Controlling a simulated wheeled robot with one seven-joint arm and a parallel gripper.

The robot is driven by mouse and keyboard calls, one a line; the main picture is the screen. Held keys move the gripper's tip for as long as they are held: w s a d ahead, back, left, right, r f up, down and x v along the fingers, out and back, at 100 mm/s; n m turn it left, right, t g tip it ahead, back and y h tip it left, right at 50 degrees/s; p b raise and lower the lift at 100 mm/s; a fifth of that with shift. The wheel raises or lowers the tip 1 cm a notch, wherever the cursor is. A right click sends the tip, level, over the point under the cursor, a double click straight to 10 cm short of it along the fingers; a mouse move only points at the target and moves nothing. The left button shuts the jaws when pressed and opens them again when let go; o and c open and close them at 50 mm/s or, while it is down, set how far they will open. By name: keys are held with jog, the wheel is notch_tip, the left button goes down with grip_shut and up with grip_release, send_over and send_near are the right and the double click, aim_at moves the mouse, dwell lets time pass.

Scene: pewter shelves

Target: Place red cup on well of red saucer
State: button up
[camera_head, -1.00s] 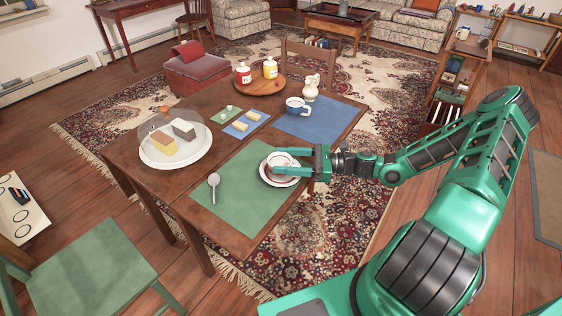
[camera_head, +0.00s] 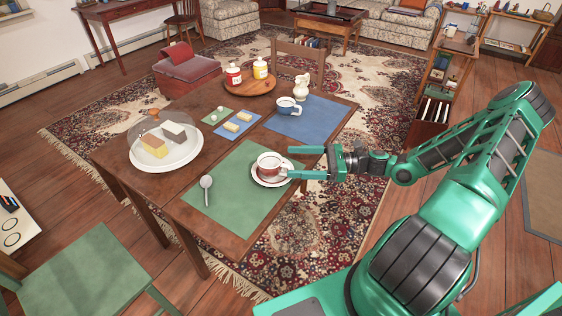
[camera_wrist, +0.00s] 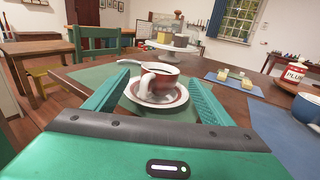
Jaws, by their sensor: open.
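The red cup (camera_head: 268,164) has a white band and a white inside, and stands upright on the saucer (camera_head: 272,181), which shows a white rim and a red ring. In the wrist view the cup (camera_wrist: 158,80) is ahead between the fingers, its handle toward me, over the saucer (camera_wrist: 157,98). It appears to sit at the saucer's middle; the well under it is hidden. My gripper (camera_head: 306,163) is open, just right of the cup, its fingers pointing left and apart from the cup. Its fingers also show in the wrist view (camera_wrist: 152,95).
The green placemat (camera_head: 232,212) lies under the saucer, with a spoon (camera_head: 206,186) at its left. A blue cup (camera_head: 288,107) stands on a blue placemat (camera_head: 318,124) behind. A covered cake plate (camera_head: 190,152) is at left. Jars (camera_head: 260,70) stand on a round tray.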

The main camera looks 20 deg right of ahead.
jog(key=s+d+f+n+g+h, duration=0.1)
jog(key=s+d+n+g+h, duration=0.25)
jog(key=s, duration=0.35)
jog(key=s+d+n+g+h, duration=0.2)
jog(key=s+n+g+h, duration=0.2)
jog(key=s+n+g, duration=0.15)
jog(key=s+d+r+n+t+h, duration=0.1)
jog(key=s+d+r+n+h, duration=0.1)
jog(key=s+r, duration=0.6)
jog(key=s+d+r+n+h, duration=0.3)
jog(key=s+r+n+h, duration=0.2)
jog(key=s+r, duration=0.3)
notch_tip(320, 180, up, 4)
jog(key=shift+d+f+t+h, duration=0.1)
jog(key=shift+d+t+h, duration=0.25)
jog(key=shift+h, duration=0.4)
jog(key=shift+s+a, duration=0.1)
